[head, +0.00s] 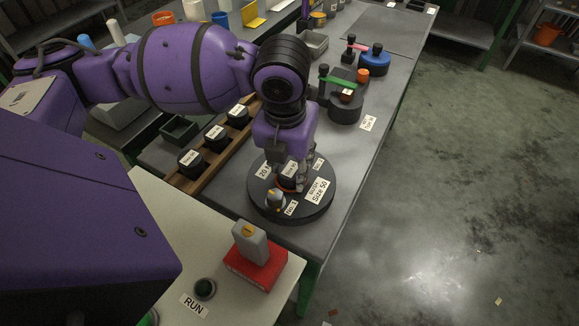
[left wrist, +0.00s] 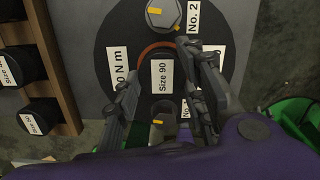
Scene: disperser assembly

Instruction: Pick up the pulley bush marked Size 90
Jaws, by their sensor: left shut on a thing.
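The pulley bush marked Size 90 (left wrist: 161,72) is a dark round piece with a white label, and an orange ring shows around part of its edge. It is at the middle of a large dark disc (head: 262,206) on the grey bench. My left gripper (head: 290,181) reaches down over the disc. In the left wrist view its fingers (left wrist: 165,88) are on either side of the bush, shut on it. I cannot tell whether the bush is seated in the disc or raised. My right gripper is not in view.
Two bolt heads, No. 1 (left wrist: 162,112) and No. 2 (left wrist: 165,14), flank the bush. A wooden rack (head: 205,178) with labelled black pieces stands left of the disc. A red block with a grey switch (head: 250,243) is in front. A dark fixture (head: 345,107) stands behind.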

